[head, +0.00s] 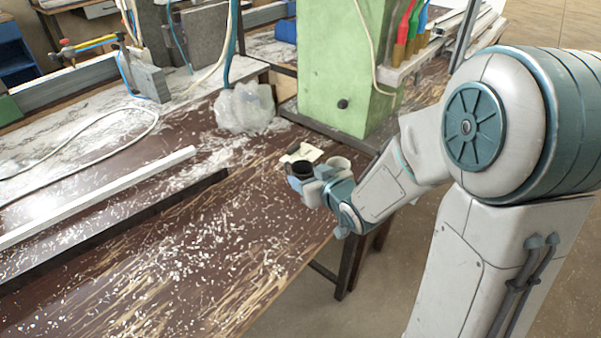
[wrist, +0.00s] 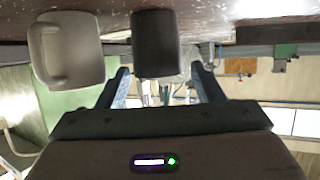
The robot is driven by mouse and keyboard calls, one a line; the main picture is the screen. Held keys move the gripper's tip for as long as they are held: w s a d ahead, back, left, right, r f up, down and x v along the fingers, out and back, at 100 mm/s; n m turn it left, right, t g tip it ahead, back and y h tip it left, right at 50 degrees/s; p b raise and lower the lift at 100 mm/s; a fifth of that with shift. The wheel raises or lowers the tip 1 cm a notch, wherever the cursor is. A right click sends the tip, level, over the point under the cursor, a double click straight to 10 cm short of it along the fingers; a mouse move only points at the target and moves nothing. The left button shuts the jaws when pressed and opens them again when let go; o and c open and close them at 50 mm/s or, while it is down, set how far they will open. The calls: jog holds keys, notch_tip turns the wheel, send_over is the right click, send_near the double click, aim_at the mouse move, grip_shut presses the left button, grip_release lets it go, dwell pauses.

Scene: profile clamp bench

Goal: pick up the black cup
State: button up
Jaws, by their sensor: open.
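The black cup (head: 301,168) stands on the bench near its right edge in the head view. In the wrist view, where the bench is at the top, the black cup (wrist: 155,42) appears between the two fingertips, with a gap on each side. My gripper (head: 308,181) is open and low over the bench, right at the cup in the head view. Its blue fingers (wrist: 161,72) also show in the wrist view. I cannot tell how deep the cup sits between them. In the head view the gripper partly hides the cup.
A white mug (head: 339,163) stands right of the black cup; it is close beside it, to the left, in the wrist view (wrist: 68,52). A pale card-like item (head: 300,153) lies behind. A green machine column (head: 345,70) and plastic bag (head: 245,107) stand farther back. The front bench is littered with shavings.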

aim_at(298, 168)
jog(key=shift+x, duration=2.65)
jog(key=shift+d, duration=0.15)
jog(key=c, duration=0.8)
jog(key=shift+c, duration=0.2)
jog(key=shift+r, duration=0.1)
